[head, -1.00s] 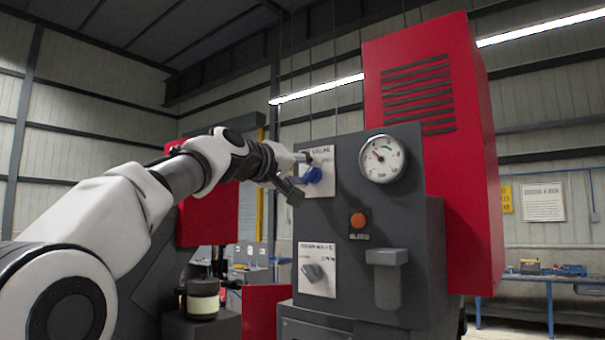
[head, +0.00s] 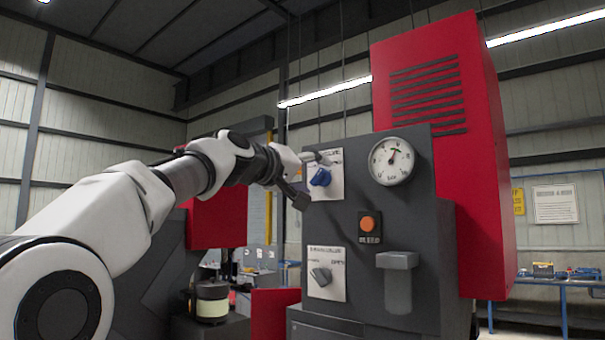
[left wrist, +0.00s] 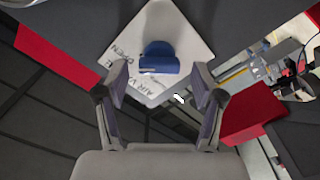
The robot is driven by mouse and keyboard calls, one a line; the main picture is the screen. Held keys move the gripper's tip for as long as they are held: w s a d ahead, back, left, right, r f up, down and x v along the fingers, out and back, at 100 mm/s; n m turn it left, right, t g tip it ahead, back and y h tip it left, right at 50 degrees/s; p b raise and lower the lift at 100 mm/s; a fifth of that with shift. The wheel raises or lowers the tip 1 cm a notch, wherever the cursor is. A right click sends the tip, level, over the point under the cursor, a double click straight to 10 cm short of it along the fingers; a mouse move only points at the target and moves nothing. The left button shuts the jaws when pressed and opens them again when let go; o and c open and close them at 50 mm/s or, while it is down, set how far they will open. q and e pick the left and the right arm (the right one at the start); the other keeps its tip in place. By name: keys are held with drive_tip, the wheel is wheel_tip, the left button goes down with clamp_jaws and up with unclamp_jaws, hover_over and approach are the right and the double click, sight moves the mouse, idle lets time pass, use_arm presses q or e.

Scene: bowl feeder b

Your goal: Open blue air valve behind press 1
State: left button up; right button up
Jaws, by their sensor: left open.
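The blue air valve knob (head: 321,177) sits on a white label plate (head: 330,188) on the dark grey panel of the machine. In the left wrist view the blue knob (left wrist: 158,59) lies ahead of the fingertips, with part of the words "AIR" and "OPEN" readable on its plate. My left gripper (head: 308,180) is open at the knob's left side. In the left wrist view the fingers (left wrist: 163,88) are spread wide with nothing between them, and the knob stands apart beyond them. The right gripper is not in view.
Below is a second plate with a grey knob (head: 320,277). An orange button (head: 369,223), a round gauge (head: 391,161) and a grey cylinder fitting (head: 397,282) are on the same panel. A tall red cabinet (head: 444,110) rises behind it.

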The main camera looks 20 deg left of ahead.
use_arm(q)
drive_tip(key=v, duration=0.6)
drive_tip(key=shift+s, duration=0.25)
